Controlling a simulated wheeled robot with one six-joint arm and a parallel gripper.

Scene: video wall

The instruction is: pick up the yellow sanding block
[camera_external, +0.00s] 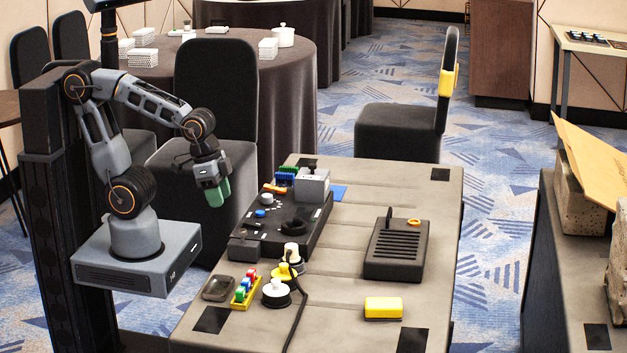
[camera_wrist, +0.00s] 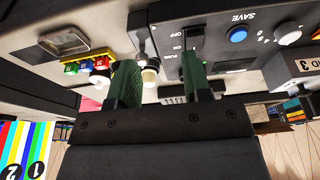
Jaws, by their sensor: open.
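The yellow sanding block (camera_external: 383,306), a rounded yellow bar with a dark underside, lies flat on the grey table (camera_external: 350,260) near its front right part in the external view. I do not see it in the wrist view. My gripper (camera_external: 216,191) hangs with its green fingers down, beyond the table's left edge, well to the left of the block and higher. In the wrist view my gripper (camera_wrist: 160,80) has its two green fingers apart, with nothing visibly held between them.
A black control panel (camera_external: 285,222) and a black slotted box (camera_external: 396,252) stand farther back. A yellow tray of coloured pieces (camera_external: 244,290), a white-topped knob (camera_external: 276,290) and a black cable (camera_external: 299,320) lie left of the block. The table beside the block is bare.

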